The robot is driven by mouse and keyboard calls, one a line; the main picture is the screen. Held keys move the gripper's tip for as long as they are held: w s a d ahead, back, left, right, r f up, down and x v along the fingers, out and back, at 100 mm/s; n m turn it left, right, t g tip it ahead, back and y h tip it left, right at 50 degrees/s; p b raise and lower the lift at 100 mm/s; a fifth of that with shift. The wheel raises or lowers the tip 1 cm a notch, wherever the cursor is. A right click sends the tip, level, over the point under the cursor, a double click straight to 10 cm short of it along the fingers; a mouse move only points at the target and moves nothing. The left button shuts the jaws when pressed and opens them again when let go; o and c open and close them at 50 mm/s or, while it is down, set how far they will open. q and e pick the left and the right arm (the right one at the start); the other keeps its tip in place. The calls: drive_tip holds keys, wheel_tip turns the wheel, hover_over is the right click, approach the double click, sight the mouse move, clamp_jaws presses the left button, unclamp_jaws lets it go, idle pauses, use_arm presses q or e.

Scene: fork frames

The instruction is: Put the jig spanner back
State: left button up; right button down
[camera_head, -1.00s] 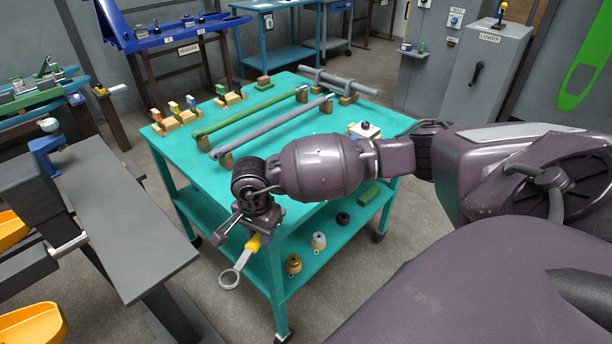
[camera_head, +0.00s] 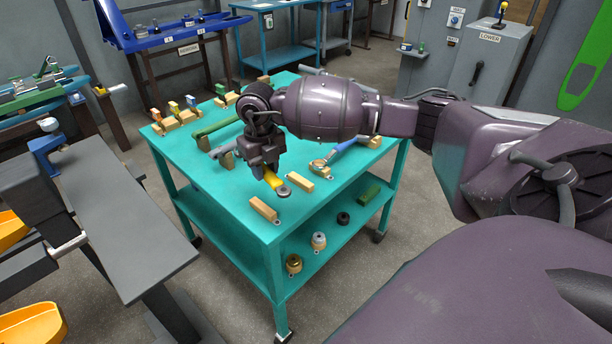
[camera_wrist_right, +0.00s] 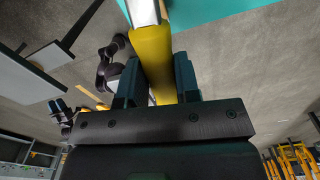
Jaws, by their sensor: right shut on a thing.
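My right gripper (camera_head: 270,168) is over the near part of the teal cart top (camera_head: 235,195), pointing down. It is shut on the yellow handle (camera_head: 274,181) of the jig spanner. In the right wrist view the handle (camera_wrist_right: 151,55) runs between the two dark fingers, with a pale metal shaft (camera_wrist_right: 143,11) beyond it. A dark grey round piece (camera_head: 283,192) shows at the handle's lower end; I cannot tell whether it is the spanner's ring. Wooden blocks stand nearby, one in front (camera_head: 263,208) and one to the right (camera_head: 299,183).
A blue-handled tool (camera_head: 344,146) with a ring end rests on blocks at the cart's right. Green (camera_head: 217,127) and grey bars lie behind my arm. The lower shelf holds small fittings (camera_head: 294,263). A grey bench (camera_head: 110,215) stands at the left.

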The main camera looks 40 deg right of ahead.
drive_tip(key=w+d+r+m, duration=0.3)
drive_tip(key=d+r+m, duration=0.2)
drive_tip(key=m, duration=1.1)
wheel_tip(320, 180, up, 3)
drive_tip(key=shift+r, duration=0.1)
drive_tip(key=shift+w, duration=0.1)
wheel_tip(320, 180, down, 20)
drive_tip(key=shift+r+b, duration=0.15)
drive_tip(key=shift+b, duration=0.8)
use_arm(q)
drive_tip(key=shift+w+d+f, duration=0.1)
drive_tip(key=shift+w+f, duration=0.1)
drive_tip(key=shift+f, duration=0.45)
use_arm(e)
drive_tip(key=shift+a, duration=0.1)
drive_tip(key=c, duration=0.8)
unclamp_jaws()
drive_tip(key=shift+f, duration=0.2)
